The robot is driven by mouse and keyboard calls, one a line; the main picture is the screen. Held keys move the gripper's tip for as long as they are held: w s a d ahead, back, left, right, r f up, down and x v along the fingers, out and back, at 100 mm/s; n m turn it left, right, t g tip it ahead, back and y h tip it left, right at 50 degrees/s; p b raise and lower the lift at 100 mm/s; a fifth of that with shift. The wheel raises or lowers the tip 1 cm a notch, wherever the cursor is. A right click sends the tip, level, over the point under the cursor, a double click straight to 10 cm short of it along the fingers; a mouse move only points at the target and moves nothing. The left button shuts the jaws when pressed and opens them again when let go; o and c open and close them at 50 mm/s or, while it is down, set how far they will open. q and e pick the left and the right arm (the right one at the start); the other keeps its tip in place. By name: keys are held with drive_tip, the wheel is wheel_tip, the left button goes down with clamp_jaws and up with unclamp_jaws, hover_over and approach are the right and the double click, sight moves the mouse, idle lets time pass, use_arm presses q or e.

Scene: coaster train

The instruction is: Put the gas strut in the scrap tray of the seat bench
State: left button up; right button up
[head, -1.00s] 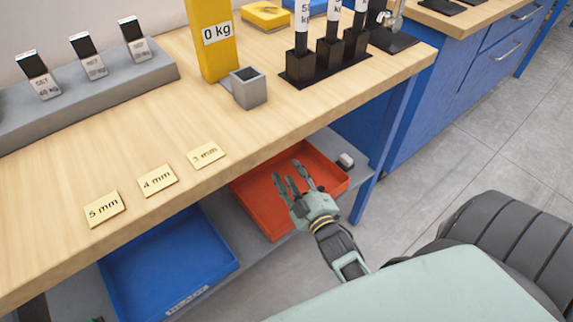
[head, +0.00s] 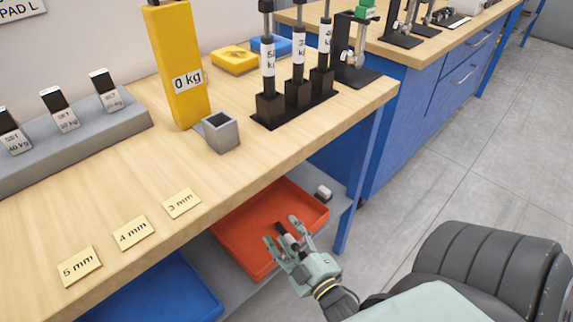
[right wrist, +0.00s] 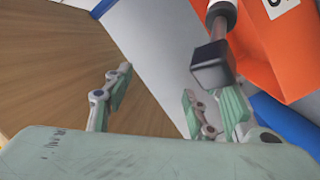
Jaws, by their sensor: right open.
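A dark gas strut (head: 288,238) shows between the fingers of my right gripper (head: 281,230), over the red-orange tray (head: 243,262) on the bench's lower shelf. My right gripper is open. In the right wrist view, the strut's square black end (right wrist: 211,67) and grey rod are near the right-hand fingers (right wrist: 232,105), with the orange tray (right wrist: 265,45) behind. I cannot tell whether the strut rests on the tray floor or touches a finger. The tray's label is mostly cut off. My left gripper is out of view.
A blue tray (head: 160,298) stands left of the red one. A small dark-and-white object (head: 323,193) lies on the shelf by the red tray. On the wooden bench (head: 120,190) are three upright struts (head: 298,70), a yellow post (head: 180,75) and a grey cup (head: 221,132).

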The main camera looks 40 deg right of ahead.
drive_tip(key=o, duration=1.1)
drive_tip(key=shift+s, duration=0.1)
drive_tip(key=s, duration=0.4)
drive_tip(key=s+a, duration=0.1)
drive_tip(key=s, duration=0.6)
drive_tip(key=shift+s+a, duration=0.35)
drive_tip(key=shift+a, duration=0.05)
